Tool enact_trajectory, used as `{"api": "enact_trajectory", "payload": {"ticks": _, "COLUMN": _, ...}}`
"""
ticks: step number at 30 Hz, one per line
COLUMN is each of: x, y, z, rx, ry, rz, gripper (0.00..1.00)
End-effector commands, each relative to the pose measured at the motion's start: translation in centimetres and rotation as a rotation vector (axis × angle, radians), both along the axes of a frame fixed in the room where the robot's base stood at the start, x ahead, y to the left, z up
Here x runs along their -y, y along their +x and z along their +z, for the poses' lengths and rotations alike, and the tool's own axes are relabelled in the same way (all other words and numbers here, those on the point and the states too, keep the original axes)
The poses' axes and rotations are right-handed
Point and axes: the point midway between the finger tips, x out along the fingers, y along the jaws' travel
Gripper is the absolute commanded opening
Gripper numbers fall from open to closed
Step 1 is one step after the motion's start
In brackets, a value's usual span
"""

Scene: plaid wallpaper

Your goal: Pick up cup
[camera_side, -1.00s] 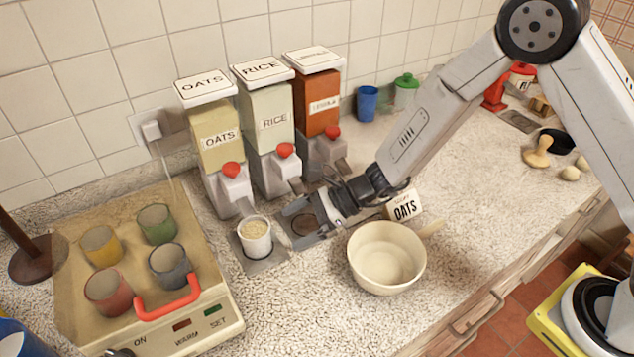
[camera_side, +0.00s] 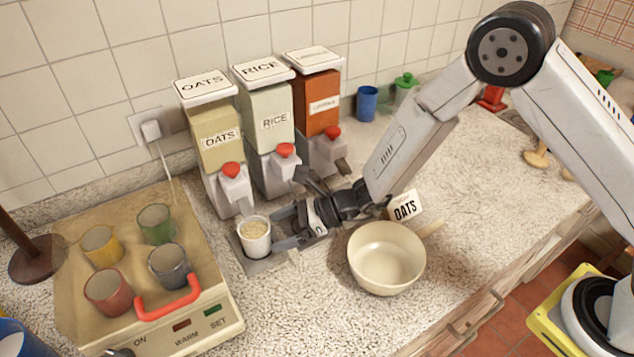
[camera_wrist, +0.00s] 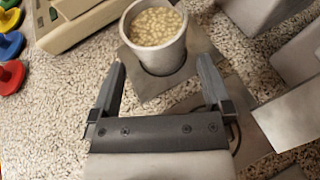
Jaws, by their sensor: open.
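A white cup (camera_side: 255,243) full of pale oats stands upright on a grey plate (camera_side: 262,266) under the oats dispenser (camera_side: 216,140). In the wrist view the cup (camera_wrist: 156,38) stands just ahead of the fingertips, centred between them. My gripper (camera_side: 272,228) is low over the counter at the cup's right side. In the wrist view my gripper (camera_wrist: 160,72) is open, with its two fingers apart and nothing held between them. I cannot tell whether a fingertip touches the cup.
A cream bowl (camera_side: 386,262) with a handle sits right of the gripper, by an "OATS" card (camera_side: 404,206). A warming tray (camera_side: 215,325) with several coloured cups is at left. The rice dispenser (camera_side: 268,135) and a third dispenser (camera_side: 317,105) stand behind.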

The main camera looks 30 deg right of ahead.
Motion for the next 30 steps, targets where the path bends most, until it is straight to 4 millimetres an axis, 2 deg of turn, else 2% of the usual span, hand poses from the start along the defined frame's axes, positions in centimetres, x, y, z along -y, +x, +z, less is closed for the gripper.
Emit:
{"api": "enact_trajectory", "payload": {"ticks": 8, "x": -0.7, "y": 0.2, "z": -0.3, "rx": 0.001, "ry": 0.0, "rz": 0.001, "gripper": 1.0}}
{"api": "enact_trajectory", "payload": {"ticks": 21, "x": -4.3, "y": 1.6, "z": -1.9, "rx": 0.0, "ry": 0.001, "rz": 0.0, "gripper": 1.0}}
{"api": "enact_trajectory", "payload": {"ticks": 30, "x": -4.5, "y": 1.7, "z": -2.0, "rx": 0.0, "ry": 0.0, "rz": 0.0, "gripper": 1.0}}
